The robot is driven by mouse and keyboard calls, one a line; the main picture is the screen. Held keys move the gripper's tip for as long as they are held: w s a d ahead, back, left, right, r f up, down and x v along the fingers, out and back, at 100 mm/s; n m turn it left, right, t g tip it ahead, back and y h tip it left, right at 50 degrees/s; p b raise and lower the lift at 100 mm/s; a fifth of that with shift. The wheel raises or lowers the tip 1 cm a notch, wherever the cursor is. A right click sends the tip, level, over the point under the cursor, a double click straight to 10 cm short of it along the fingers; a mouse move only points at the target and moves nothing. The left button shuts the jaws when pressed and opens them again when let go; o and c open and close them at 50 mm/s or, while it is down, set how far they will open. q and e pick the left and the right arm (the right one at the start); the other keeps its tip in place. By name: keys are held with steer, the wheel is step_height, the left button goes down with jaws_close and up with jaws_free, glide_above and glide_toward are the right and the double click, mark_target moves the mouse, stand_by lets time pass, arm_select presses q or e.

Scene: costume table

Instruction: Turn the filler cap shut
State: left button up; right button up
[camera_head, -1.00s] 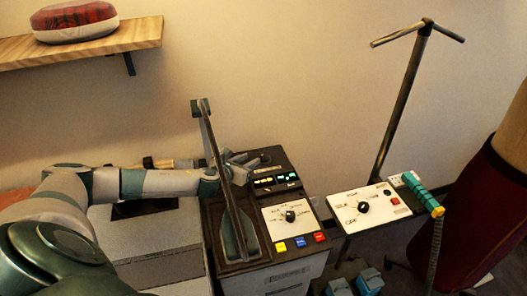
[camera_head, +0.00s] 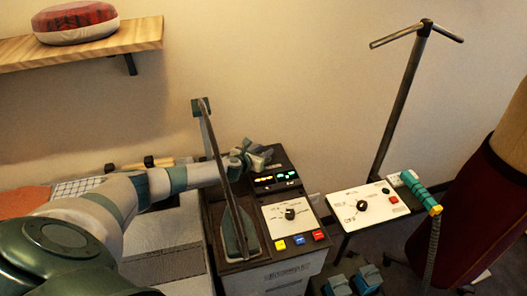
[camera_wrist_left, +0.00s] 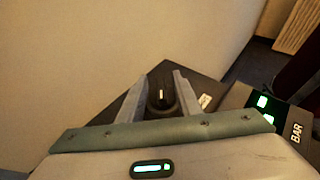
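The filler cap appears to be the dark round knob with a pale line on top (camera_wrist_left: 161,96) in the left wrist view, on the dark top of the ironing station. My left gripper (camera_wrist_left: 159,78) is open, with one finger on each side of the cap. I cannot tell whether the fingers touch it. In the head view my left gripper (camera_head: 262,157) is at the back of the station (camera_head: 284,228), behind the upright iron (camera_head: 238,235), and the cap is hidden there. My right gripper is not in view.
The station has lit green indicators (camera_head: 287,176), a dial (camera_head: 290,213) and coloured buttons (camera_head: 299,241). The iron's slanted post (camera_head: 215,150) stands in front of my left wrist. A steamer panel (camera_head: 366,205) with a pole (camera_head: 402,102) stands to the right. A wooden shelf (camera_head: 130,38) hangs at upper left.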

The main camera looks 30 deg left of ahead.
arm_select(q)
steer(key=shift+w+f, duration=0.1)
steer(key=shift+w, duration=0.15)
jaws_close()
